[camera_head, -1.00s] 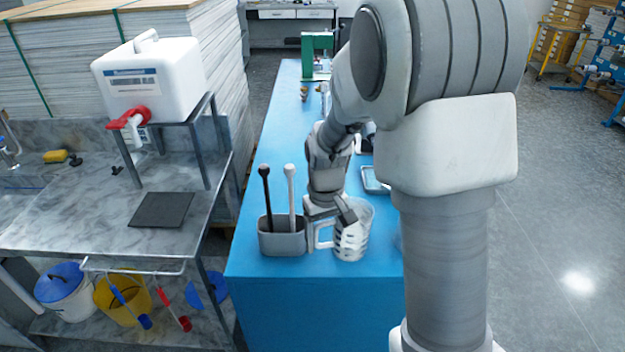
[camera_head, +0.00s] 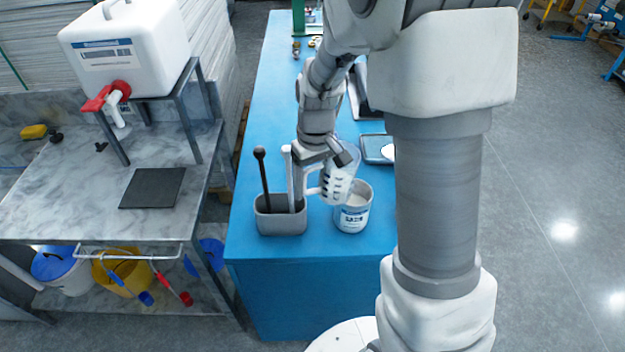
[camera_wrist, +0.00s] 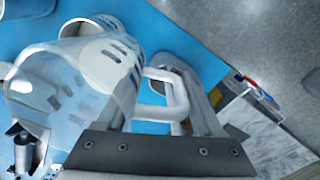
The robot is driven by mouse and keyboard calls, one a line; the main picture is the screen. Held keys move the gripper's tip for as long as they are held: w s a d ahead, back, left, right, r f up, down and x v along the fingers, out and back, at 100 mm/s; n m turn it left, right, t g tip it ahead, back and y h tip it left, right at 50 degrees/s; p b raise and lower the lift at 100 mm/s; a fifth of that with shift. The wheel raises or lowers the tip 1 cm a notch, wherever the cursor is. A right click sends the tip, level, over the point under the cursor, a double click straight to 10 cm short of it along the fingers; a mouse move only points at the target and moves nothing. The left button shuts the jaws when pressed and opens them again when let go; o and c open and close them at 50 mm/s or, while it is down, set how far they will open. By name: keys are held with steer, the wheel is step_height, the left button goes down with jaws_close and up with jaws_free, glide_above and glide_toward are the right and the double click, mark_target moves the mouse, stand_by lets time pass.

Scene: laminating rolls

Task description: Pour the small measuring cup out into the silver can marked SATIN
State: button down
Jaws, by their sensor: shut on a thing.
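My gripper (camera_head: 328,160) is shut on the handle of a clear measuring cup (camera_head: 338,184) with printed marks. The cup is held in the air and leans slightly. In the wrist view the cup (camera_wrist: 78,85) fills the left side, its handle running toward my gripper (camera_wrist: 155,145). What the cup holds I cannot make out. A pale can (camera_head: 352,212) with a blue label stands on the blue bench. The cup overlaps its upper left in the head view. The label's word is too small to read.
A grey holder (camera_head: 282,222) with a black-knobbed and a white rod stands just left of the can. A blue-grey tray (camera_head: 376,148) lies behind the can. The blue bench (camera_head: 300,270) is clear in front. A grey marble counter (camera_head: 80,200) stands left.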

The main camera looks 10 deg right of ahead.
mark_target(313, 170)
steer(key=shift+a+r+y, duration=0.2)
steer(key=shift+r+y, duration=0.3)
steer(key=shift+y, duration=0.1)
steer(key=shift+a+r+y, duration=0.2)
steer(key=shift+r+y, duration=0.25)
steer(key=shift+y, duration=0.15)
steer(key=shift+s+a+r+g+y, duration=0.1)
steer(key=shift+r+g+y, duration=0.1)
steer(key=shift+g+y, duration=0.5)
steer(key=shift+r+y+b, duration=0.1)
steer(key=shift+y+b, duration=0.4)
steer(key=shift+y, duration=0.7)
steer(key=shift+r+y, duration=0.25)
steer(key=shift+y, duration=0.65)
steer(key=shift+g+b, duration=0.3)
steer(key=shift+d+f+y+b, duration=0.4)
steer(key=shift+y+b, duration=0.1)
steer(key=shift+y, duration=0.1)
steer(key=shift+f, duration=0.1)
steer(key=shift+b, duration=0.3)
